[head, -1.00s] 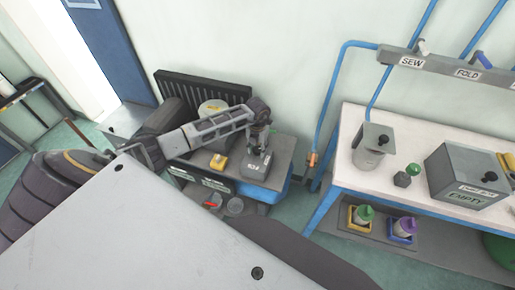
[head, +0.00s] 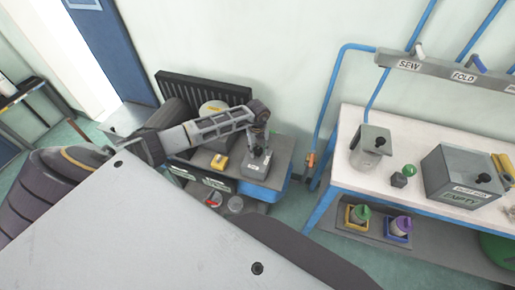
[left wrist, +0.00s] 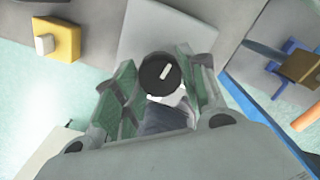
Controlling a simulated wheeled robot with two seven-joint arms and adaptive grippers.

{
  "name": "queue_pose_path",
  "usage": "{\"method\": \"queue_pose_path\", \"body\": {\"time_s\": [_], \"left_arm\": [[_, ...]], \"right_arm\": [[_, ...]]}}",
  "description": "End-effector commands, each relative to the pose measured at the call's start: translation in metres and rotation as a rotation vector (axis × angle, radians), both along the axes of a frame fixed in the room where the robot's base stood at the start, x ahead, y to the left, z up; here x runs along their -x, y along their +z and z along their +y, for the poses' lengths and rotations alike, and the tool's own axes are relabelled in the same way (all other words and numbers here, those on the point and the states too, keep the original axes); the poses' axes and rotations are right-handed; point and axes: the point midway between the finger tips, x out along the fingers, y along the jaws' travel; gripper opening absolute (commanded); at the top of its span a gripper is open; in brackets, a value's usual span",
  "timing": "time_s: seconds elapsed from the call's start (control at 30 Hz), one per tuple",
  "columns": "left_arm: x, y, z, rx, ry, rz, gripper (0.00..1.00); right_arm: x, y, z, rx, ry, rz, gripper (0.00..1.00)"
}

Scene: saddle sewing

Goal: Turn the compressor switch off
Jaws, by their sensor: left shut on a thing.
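The compressor switch is a round black knob (left wrist: 155,80) with a white pointer mark, tilted slightly to the upper right in the left wrist view. It sits at a grey labelled box (head: 256,165) on the compressor's bench, low at the wall in the head view. My left gripper (head: 259,140) points down over this box. In the left wrist view its green-padded fingers stand on both sides of the knob and are shut on it. In the head view the gripper hides the knob. My right gripper is not in view.
A yellow block with a white button (head: 220,161) sits left of the grey box. A dark ribbed panel (head: 203,87) stands behind. A white workbench (head: 345,150) with a metal can (head: 370,155) and a grey box (head: 462,180) stands at the right.

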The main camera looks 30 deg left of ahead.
Motion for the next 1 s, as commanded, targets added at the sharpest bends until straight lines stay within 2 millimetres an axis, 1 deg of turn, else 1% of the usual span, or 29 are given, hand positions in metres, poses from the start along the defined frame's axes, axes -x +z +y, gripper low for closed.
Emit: {"method": "queue_pose_path", "body": {"time_s": [0.1,0.2,0.43,0.8,0.83,1.0], "left_arm": [[-0.001,0.002,0.001,-0.002,0.062,-0.003,0.17],[-0.001,0.002,0.001,-0.002,0.101,-0.003,0.17],[-0.001,0.001,0.001,-0.003,0.146,-0.003,0.17],[-0.002,0.001,0.002,-0.002,0.152,-0.004,0.17],[-0.002,0.001,0.002,-0.002,0.152,-0.004,0.42],[-0.001,0.001,0.001,-0.002,0.150,-0.003,0.63]], "right_arm": [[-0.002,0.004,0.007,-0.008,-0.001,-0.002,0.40],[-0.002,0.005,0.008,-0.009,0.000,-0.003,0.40],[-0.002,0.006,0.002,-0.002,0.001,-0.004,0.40],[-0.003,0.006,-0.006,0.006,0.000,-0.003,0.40],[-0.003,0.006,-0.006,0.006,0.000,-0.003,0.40],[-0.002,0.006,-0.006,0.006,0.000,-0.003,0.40]]}}
